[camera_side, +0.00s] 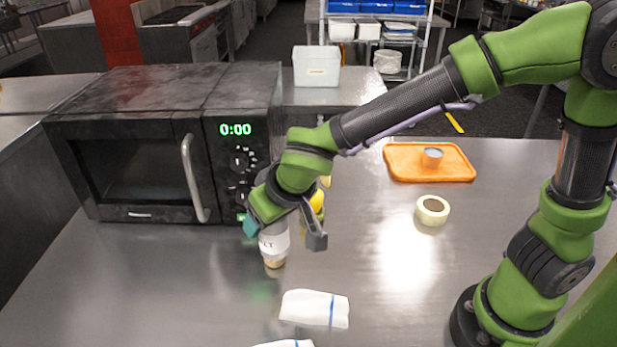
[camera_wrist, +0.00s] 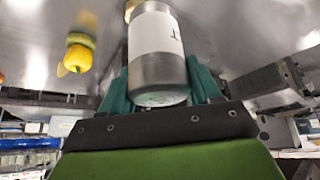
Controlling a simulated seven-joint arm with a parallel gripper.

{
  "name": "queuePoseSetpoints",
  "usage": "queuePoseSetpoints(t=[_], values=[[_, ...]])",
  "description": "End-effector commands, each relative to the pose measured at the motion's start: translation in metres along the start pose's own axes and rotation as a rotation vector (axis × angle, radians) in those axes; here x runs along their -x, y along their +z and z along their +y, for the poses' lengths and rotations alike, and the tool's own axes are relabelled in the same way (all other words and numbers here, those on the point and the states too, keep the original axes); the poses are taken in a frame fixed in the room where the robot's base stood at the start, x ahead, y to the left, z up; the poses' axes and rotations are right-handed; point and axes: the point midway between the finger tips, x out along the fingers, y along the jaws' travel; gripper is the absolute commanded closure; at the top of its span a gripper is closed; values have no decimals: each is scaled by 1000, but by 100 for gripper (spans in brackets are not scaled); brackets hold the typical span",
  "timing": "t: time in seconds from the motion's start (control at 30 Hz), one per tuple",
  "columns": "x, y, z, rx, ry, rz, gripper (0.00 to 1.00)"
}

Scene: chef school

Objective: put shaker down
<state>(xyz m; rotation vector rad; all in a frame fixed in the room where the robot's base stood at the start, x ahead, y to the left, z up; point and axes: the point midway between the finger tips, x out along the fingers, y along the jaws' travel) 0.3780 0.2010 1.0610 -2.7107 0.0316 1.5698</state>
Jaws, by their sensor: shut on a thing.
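The shaker (camera_side: 273,245) is a small cylinder with a white label, on which the letters "LT" show, and a tan lower end. It is close to upright at the front right of the microwave. My gripper (camera_side: 282,230) is shut on it from above. In the wrist view the shaker (camera_wrist: 158,45) sits between the teal fingers of my gripper (camera_wrist: 160,85), with its metal end towards the camera. I cannot tell whether its lower end touches the steel counter (camera_side: 190,290).
A black microwave (camera_side: 120,140) stands just left of my gripper. Yellow produce (camera_side: 317,200) is close behind the gripper. A folded white cloth (camera_side: 314,309) lies in front. A tape roll (camera_side: 432,221) and an orange tray (camera_side: 395,165) with a small cup (camera_side: 433,158) are to the right.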

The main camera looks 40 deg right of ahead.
Motion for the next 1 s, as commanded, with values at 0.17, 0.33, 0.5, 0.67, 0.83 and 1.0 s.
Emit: queuePoseSetpoints(t=[0.17, 0.33, 0.5, 0.67, 0.83, 1.0], values=[[4, 29, 44, -267, 154, -2, 74], [12, 72, 96, -646, 376, -3, 74], [28, 133, 152, -1172, 682, -2, 74], [49, 190, 190, -1666, 962, -6, 74], [66, 224, 208, -2023, 1163, -7, 74], [67, 224, 210, -2188, 1261, -1, 74]])
